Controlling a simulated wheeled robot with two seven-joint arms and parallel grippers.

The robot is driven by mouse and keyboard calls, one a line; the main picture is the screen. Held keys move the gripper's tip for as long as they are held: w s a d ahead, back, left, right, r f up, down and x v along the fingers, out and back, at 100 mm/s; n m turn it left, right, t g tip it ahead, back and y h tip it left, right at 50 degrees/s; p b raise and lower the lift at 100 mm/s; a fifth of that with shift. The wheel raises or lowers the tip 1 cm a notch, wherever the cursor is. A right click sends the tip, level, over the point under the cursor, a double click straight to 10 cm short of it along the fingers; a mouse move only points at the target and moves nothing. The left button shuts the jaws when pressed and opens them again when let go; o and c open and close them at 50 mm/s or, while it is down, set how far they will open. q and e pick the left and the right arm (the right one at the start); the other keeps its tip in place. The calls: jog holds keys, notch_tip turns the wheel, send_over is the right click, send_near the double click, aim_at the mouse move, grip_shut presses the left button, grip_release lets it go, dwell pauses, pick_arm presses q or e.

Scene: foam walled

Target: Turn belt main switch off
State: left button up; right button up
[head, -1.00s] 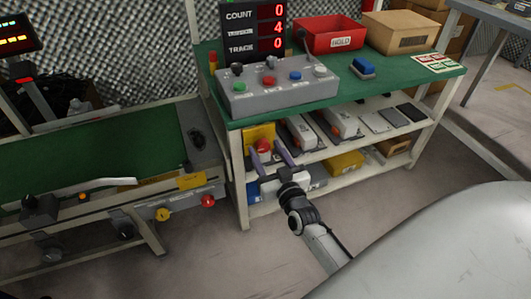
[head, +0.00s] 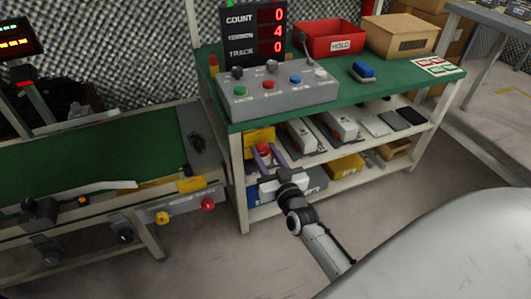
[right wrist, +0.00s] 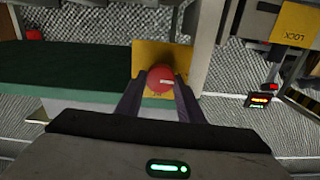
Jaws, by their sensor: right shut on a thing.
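A round red knob (head: 263,147) sits on a yellow plate (head: 258,136) at the left front of the green-topped bench, below its top. In the right wrist view the red knob (right wrist: 160,76) has a small pale mark, and the yellow plate (right wrist: 146,54) shows behind it. My right gripper (head: 267,151) is shut on the red knob, one finger on each side. In the right wrist view the fingers (right wrist: 160,84) flank the knob. Whether the knob is at on or off cannot be read. My left gripper is not in view.
A grey button box (head: 280,95), a counter display (head: 253,32) and a red bin (head: 332,38) stand on the bench. Shelves below hold several devices. The green conveyor (head: 95,150) lies to the left, with a yellow LOCK tag (right wrist: 296,24) in the wrist view. Floor in front is clear.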

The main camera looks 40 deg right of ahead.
jog(key=shift+m, duration=0.6)
jog(key=shift+r+m+p, duration=0.1)
jog(key=shift+m+p, duration=0.25)
jog(key=shift+m, duration=0.05)
jog(key=m, duration=0.2)
jog(key=shift+m+p, duration=0.3)
jog(key=shift+m, duration=0.1)
jog(key=m, duration=0.3)
jog(key=shift+d+m, duration=0.15)
jog(key=shift+m, duration=0.15)
jog(key=m, duration=0.4)
jog(key=shift+f+m, duration=0.3)
jog(key=shift+m+b, duration=0.4)
jog(key=shift+m, duration=0.7)
jog(key=shift+s+m, duration=0.1)
jog(key=shift+m, duration=0.9)
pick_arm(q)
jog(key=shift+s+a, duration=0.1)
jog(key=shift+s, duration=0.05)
pick_arm(e)
jog(key=shift+f, duration=0.1)
jog(key=shift+m, duration=0.3)
